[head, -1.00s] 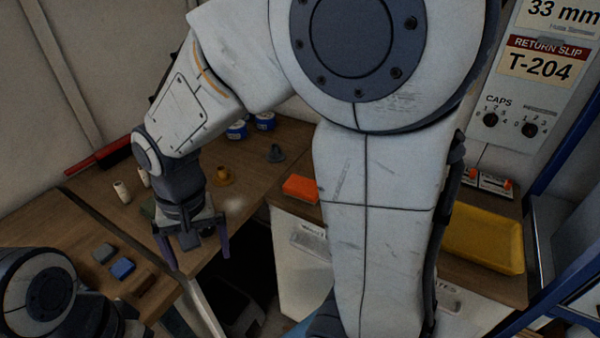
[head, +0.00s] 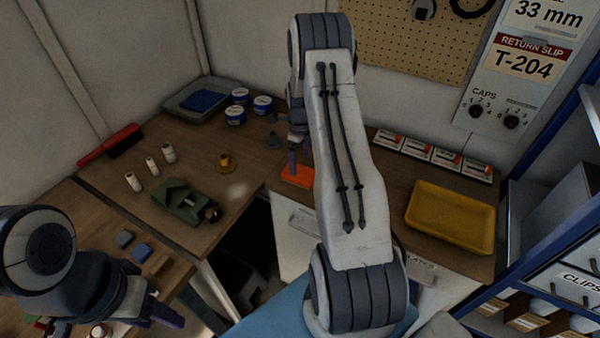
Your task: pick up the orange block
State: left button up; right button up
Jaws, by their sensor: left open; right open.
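The orange block (head: 297,178) lies flat on the wooden bench, left of my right forearm, which may cover its right edge. My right gripper (head: 299,160) is open and points down at the block's far side. One dark finger shows against the block's back edge; the other is mostly hidden behind my forearm. I cannot tell whether the fingers are around the block or only above it. My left gripper (head: 165,315) is open and empty at the bottom left, far from the block.
A yellow tray (head: 450,221) and several white boxes (head: 418,153) stand right of my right arm. A green clamp-like device (head: 180,199), a small brass-coloured part (head: 226,163) and blue-white tins (head: 235,117) stand to the left. A gap opens below the bench's front edge.

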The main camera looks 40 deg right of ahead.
aim_at(300, 171)
notch_tip(300, 171, down, 5)
jog(key=p, duration=0.3)
jog(key=shift+s+a+f, duration=0.1)
jog(key=shift+s, duration=0.05)
jog(key=shift+f, duration=0.3)
jog(key=c, duration=1.2)
jog(key=shift+r, duration=0.1)
jog(key=shift+r+b, duration=0.5)
jog(key=shift+r, duration=0.1)
notch_tip(300, 171, up, 3)
jog(key=shift+f+b, duration=0.2)
jog(key=shift+b, duration=0.65)
jog(key=s+d+r+b, duration=0.1)
jog(key=s+d+r, duration=0.1)
jog(key=d, duration=0.1)
jog(key=s+d+r+b, duration=0.1)
jog(key=s+d+r, duration=0.1)
jog(key=s+d, duration=0.1)
jog(key=s+d+r+b, duration=0.2)
jog(key=d+r, duration=0.1)
jog(key=shift+s+d, duration=0.1)
jog(key=shift+s, duration=0.05)
